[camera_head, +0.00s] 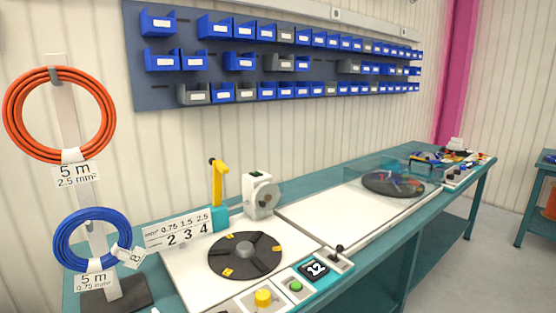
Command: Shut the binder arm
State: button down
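A yellow upright arm (218,183) with a dark knob at its top stands on a teal base (220,216) behind the round black turntable (245,256). It looks like the binder arm and points up, clear of the turntable. The turntable has yellow pieces on it and lies on a white board. My gripper is not in view.
A grey-white box (262,195) stands right of the arm. Orange (60,150) and blue (60,250) coils hang at left. The white bench top (345,215) has free room.

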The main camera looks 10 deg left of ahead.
aim_at(219, 168)
jog(key=z, duration=1.35)
jog(key=i, duration=1.05)
jog(key=u, duration=2.5)
